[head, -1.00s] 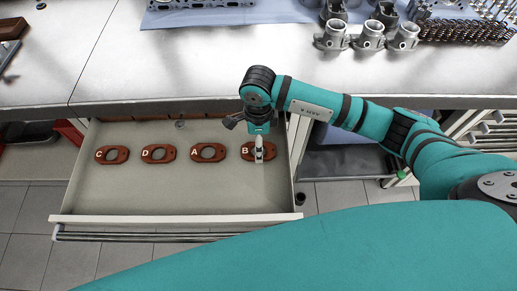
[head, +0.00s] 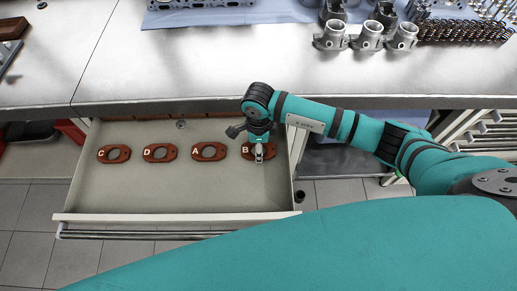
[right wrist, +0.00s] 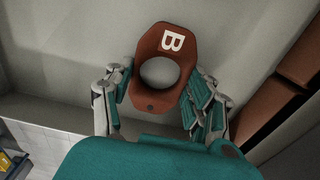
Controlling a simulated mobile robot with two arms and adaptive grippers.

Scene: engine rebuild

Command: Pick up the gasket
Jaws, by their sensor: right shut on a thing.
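Several red-brown gaskets lie in a row in the open drawer (head: 180,195): gasket C (head: 113,154), gasket D (head: 159,153), gasket A (head: 209,152) and gasket B (head: 246,151). My right gripper (head: 259,156) reaches down into the drawer at gasket B and covers part of it. In the right wrist view, gasket B (right wrist: 171,43) shows its white letter and round hole, with its near end between the two fingers of my right gripper (right wrist: 155,95). The gripper is shut on it. I cannot tell whether B is clear of the drawer floor. My left gripper is out of view.
The steel workbench (head: 200,75) overhangs the drawer's back. Grey metal housings (head: 367,38) and a row of springs (head: 465,32) stand on it. The drawer's front edge (head: 170,217) has a rail handle. The drawer floor before the gaskets is clear.

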